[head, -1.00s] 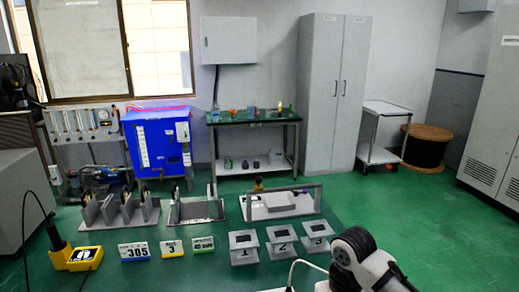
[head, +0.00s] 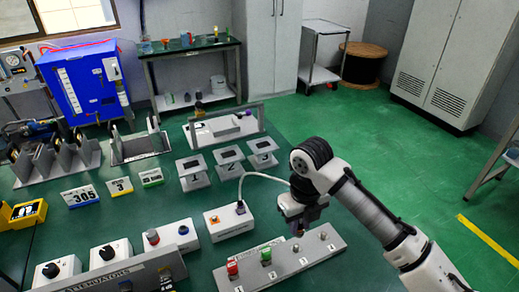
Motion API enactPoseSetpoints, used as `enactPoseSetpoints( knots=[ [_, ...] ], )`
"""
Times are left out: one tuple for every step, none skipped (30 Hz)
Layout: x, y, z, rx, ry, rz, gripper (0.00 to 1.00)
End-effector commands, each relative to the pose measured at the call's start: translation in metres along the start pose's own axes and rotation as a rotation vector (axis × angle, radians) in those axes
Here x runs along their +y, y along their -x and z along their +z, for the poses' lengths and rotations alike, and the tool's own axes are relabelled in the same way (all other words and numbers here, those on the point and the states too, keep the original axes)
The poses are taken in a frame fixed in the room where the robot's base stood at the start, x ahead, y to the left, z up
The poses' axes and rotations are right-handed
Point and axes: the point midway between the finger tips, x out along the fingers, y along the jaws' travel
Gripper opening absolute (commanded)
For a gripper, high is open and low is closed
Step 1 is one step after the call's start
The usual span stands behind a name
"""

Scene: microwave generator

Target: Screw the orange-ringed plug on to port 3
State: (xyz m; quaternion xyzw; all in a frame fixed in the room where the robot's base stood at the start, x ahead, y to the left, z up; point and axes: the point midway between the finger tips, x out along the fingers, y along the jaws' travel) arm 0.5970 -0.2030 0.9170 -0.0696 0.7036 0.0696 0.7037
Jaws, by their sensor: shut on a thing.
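The port panel (head: 282,262) is a long grey strip at the bottom centre of the head view. A red plug (head: 232,268) stands at its left end and a green plug (head: 266,255) beside it. Port 3 (head: 297,248) is a small metal fitting right of the green plug, and another bare fitting (head: 323,236) is further right. My gripper (head: 298,226) points down over the panel, just above port 3. It is shut on a small dark plug (head: 297,232), mostly hidden by the fingers. Its ring colour is too small to tell, and I cannot tell whether it touches the port.
A white box (head: 229,222) with a pale cable arching towards my arm stands left of the panel. Several knob boxes (head: 112,255) and an attenuator strip (head: 135,278) are at the lower left. Numbered stands (head: 228,160) and small number signs (head: 120,187) are behind. Green floor is free at right.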

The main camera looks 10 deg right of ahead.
Motion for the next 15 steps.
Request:
enactPoseSetpoints(
  knots=[
    [0.000, -0.004, 0.000, 0.000, 0.001, 0.000, 0.00],
    [0.000, -0.006, 0.000, 0.000, 0.002, 0.001, 0.00],
    [0.000, -0.009, 0.000, 0.000, 0.003, 0.001, 0.00],
    [0.000, -0.011, 0.000, 0.000, 0.004, 0.001, 0.00],
    [0.000, -0.014, 0.000, 0.000, 0.006, 0.001, 0.00],
    [0.000, -0.017, 0.000, 0.000, 0.007, 0.001, 0.00],
    [0.000, -0.020, 0.000, 0.000, 0.009, 0.001, 0.00],
    [0.000, -0.023, 0.000, 0.000, 0.010, 0.001, 0.00],
    [0.000, -0.027, 0.000, -0.001, 0.012, 0.001, 0.00],
    [0.000, -0.030, 0.000, -0.001, 0.014, 0.001, 0.00],
    [0.000, -0.033, 0.000, -0.001, 0.016, 0.001, 0.00],
    [0.000, -0.037, 0.000, -0.001, 0.018, 0.001, 0.00],
    [0.000, -0.040, 0.000, -0.001, 0.020, 0.000, 0.00],
    [0.000, -0.043, 0.000, -0.001, 0.022, 0.000, 0.00],
    [0.000, -0.046, 0.000, 0.000, 0.025, 0.000, 0.00]
  ],
)
